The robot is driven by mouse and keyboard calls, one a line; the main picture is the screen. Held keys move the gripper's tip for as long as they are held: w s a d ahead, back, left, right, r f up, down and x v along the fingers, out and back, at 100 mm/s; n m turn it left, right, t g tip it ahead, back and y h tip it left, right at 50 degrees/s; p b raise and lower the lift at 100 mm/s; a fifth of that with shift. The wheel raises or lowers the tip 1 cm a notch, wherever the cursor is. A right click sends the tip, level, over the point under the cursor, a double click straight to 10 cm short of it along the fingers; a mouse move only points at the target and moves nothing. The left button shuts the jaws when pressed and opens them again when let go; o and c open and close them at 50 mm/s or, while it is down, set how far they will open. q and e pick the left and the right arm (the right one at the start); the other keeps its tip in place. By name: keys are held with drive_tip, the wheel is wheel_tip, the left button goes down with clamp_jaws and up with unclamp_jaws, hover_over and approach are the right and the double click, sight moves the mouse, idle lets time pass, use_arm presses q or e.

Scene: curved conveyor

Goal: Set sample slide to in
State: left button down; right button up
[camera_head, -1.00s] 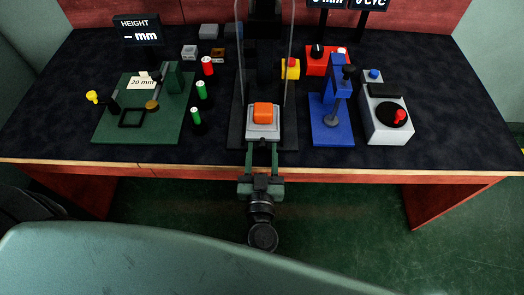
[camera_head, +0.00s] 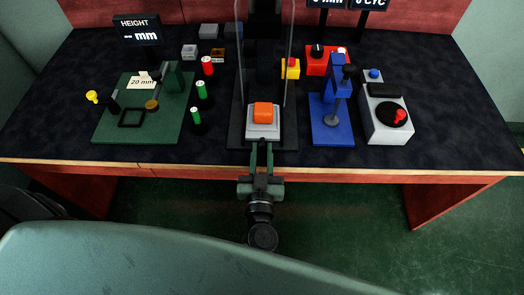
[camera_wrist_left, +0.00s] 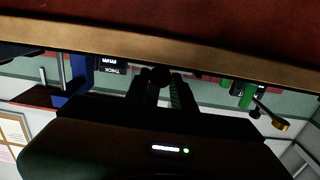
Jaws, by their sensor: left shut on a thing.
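The sample slide (camera_head: 263,135) appears as a light grey plate at the front of the dark central stand, with an orange block (camera_head: 263,112) on top. My left gripper (camera_head: 262,147) reaches in from the table's front edge. Its fingers are shut at the slide's front, on what looks like a dark round knob (camera_wrist_left: 160,75) in the left wrist view. The knob is hidden in the head view. My right gripper is not in view.
Clear upright panels flank the central stand (camera_head: 236,135). A green fixture (camera_head: 160,133) and several capped cylinders stand to the left. A blue press (camera_head: 332,133) and a grey box with a red-knobbed dial (camera_head: 385,130) stand to the right. The table's front corners are clear.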

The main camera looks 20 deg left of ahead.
sight(262, 138)
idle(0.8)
use_arm(q)
drive_tip(key=shift+w+a+r+p, duration=0.1)
drive_tip(key=shift+w+p, duration=0.2)
drive_tip(key=p+x, duration=0.2)
drive_tip(key=x, duration=0.4)
drive_tip(key=shift+w, duration=0.3)
drive_tip(key=c, duration=1.2)
unclamp_jaws()
drive_tip(key=shift+s, duration=0.1)
drive_tip(key=p+v, duration=0.2)
drive_tip(key=v, duration=0.5)
drive_tip(key=shift+s+p, duration=0.3)
